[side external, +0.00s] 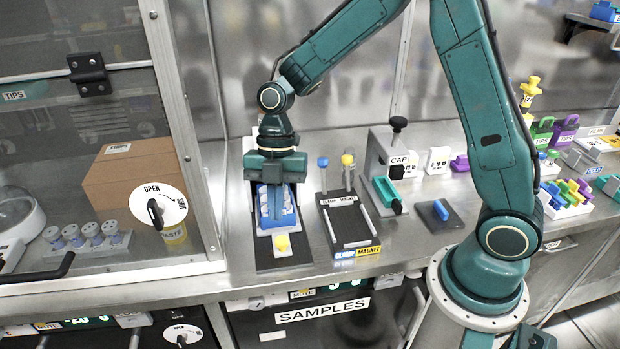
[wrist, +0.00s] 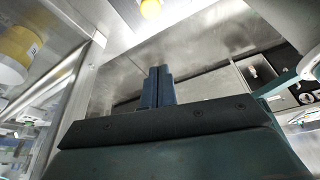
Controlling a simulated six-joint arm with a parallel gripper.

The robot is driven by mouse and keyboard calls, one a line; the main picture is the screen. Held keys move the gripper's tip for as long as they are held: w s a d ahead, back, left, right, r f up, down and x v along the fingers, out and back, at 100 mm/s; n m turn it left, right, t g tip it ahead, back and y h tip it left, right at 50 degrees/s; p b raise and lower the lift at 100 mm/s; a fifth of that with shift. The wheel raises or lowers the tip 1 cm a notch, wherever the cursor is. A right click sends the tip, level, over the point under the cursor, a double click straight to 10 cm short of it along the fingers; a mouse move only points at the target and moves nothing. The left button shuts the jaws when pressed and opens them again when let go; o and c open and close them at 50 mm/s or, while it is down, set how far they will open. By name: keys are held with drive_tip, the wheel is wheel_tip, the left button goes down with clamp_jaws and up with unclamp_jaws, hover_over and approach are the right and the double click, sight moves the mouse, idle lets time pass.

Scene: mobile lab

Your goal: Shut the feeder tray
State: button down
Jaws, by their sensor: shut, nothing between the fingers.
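The feeder tray (side external: 266,222) is a blue tray with pale pieces in it and a yellow knob (side external: 282,243) at its front. It sits on a dark base plate and extends forward, in the side view. My gripper (side external: 273,187) is over the rear part of the tray, pointing down, and hides the feeder's back. I cannot tell whether it touches the tray. In the wrist view my gripper's two fingers (wrist: 158,86) are together with nothing between them.
A glass-fronted cabinet (side external: 185,140) stands close on the left. A dark rack with rails (side external: 350,232) and coloured knobs (side external: 348,160) stands just right of the tray. The counter's front edge is close to the base plate.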

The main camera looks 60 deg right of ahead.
drive_tip(key=shift+w+a+m+t, duration=0.2)
drive_tip(key=shift+m+t, duration=0.1)
drive_tip(key=shift+m, duration=0.8)
drive_tip(key=x, duration=1)
drive_tip(key=shift+s+a+f, duration=0.1)
drive_tip(key=shift+a, duration=0.1)
drive_tip(key=shift+w+d, duration=0.2)
drive_tip(key=shift+d, duration=0.35)
drive_tip(key=shift+w+d, duration=0.2)
drive_tip(key=shift+d, duration=0.3)
drive_tip(key=shift+w+d+f, duration=0.15)
drive_tip(key=shift+w+d, duration=0.1)
drive_tip(key=shift+d, duration=0.6)
